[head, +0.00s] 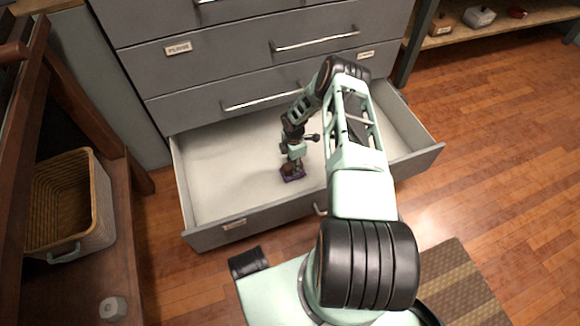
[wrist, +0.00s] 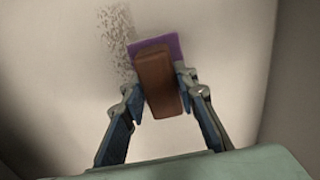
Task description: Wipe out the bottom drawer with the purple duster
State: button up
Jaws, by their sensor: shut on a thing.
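In the wrist view my gripper (wrist: 159,82) is shut on the brown block handle of the purple duster (wrist: 172,45). The duster (head: 293,176) is low in the drawer; I cannot tell for certain whether it touches the floor. A patch of dark specks (wrist: 117,35) lies on the drawer floor just left of the duster in the wrist view. My arm hides part of the drawer's right side.
Shut drawers with metal handles (head: 315,40) rise above the open one. A wicker basket (head: 85,200) sits on a wooden shelf unit at left. A low shelf (head: 490,30) with small items stands at back right. A patterned mat (head: 455,285) lies on the floor at right.

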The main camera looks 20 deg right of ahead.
jog(key=shift+s+d+f, duration=0.1)
jog(key=shift+d+f, duration=0.05)
jog(key=shift+d, duration=3.7)
jog(key=shift+d+r, duration=0.2)
jog(key=shift+d, duration=2.15)
jog(key=shift+r, duration=0.1)
jog(key=shift+r+p, duration=1.7)
jog(key=shift+r, duration=1.25)
jog(key=shift+r+p, duration=0.8)
jog(key=shift+r, duration=0.7)
